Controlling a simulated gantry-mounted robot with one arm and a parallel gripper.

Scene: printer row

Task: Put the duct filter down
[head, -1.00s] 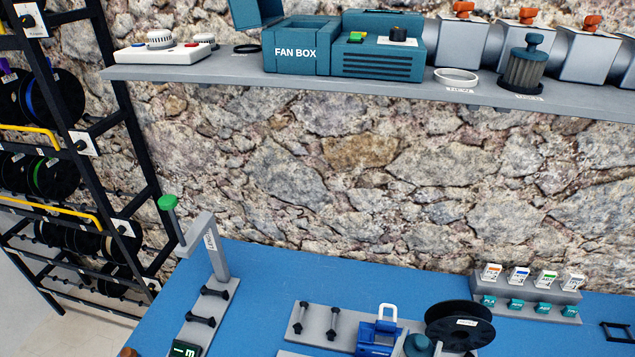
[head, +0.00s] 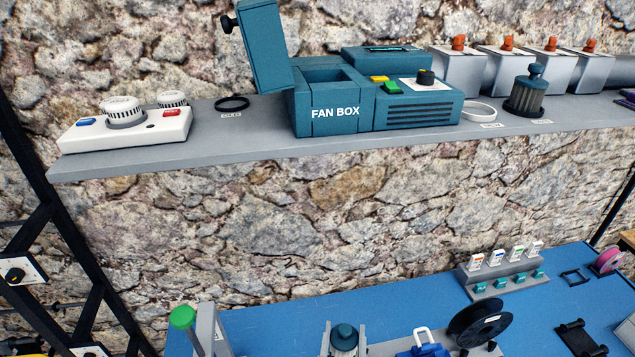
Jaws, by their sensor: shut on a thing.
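My gripper (head: 344,350) is at the bottom edge of the head view, in front of the blue bench, well below the shelf. Its grey fingers are shut on the duct filter (head: 344,333), of which mainly the round teal knob shows; its lower part is out of frame. A similar teal-capped filter with a grey ribbed body (head: 525,93) stands upright on a dark base on the shelf. A white ring (head: 480,111) lies to its left with a label in front. A black ring (head: 232,103) lies left of the fan box, also labelled. Both rings look empty.
The teal fan box (head: 335,121) stands on the grey shelf (head: 270,145) with its lid (head: 257,45) raised. A white console (head: 125,128) is at the shelf's left end. Grey boxes with orange knobs (head: 505,70) line the back right. A black spool (head: 478,325) stands on the blue bench.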

